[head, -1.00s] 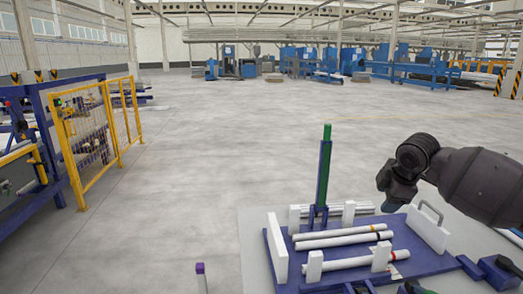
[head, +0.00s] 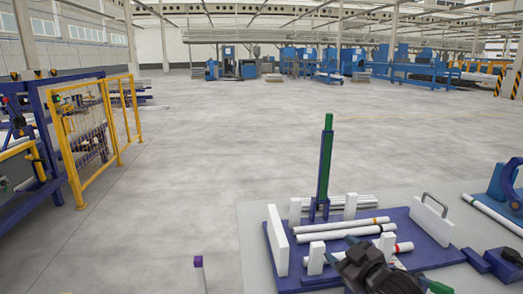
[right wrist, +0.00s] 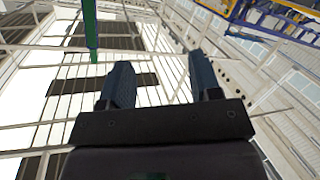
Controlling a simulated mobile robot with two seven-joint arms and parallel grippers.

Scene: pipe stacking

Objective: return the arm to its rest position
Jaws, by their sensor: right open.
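My right gripper (head: 362,262) is low in the head view, over the front part of the blue rack (head: 438,250), and looks empty. In the right wrist view its two dark fingers (right wrist: 160,78) stand apart with nothing between them. That camera faces up toward the roof beams. White pipes (head: 345,230) with coloured bands lie across the rack between white blocks; the gripper partly hides the front one. A green post (head: 327,150) in a blue holder stands upright behind the pipes. It also shows at the upper left of the right wrist view (right wrist: 91,25). My left gripper is not in view.
A grey table (head: 255,245) carries the rack. A blue fixture with a white pipe (head: 495,215) sits at the right. A purple-topped post (head: 199,268) stands left of the table. Yellow fencing (head: 95,140) is farther left. The floor beyond is open.

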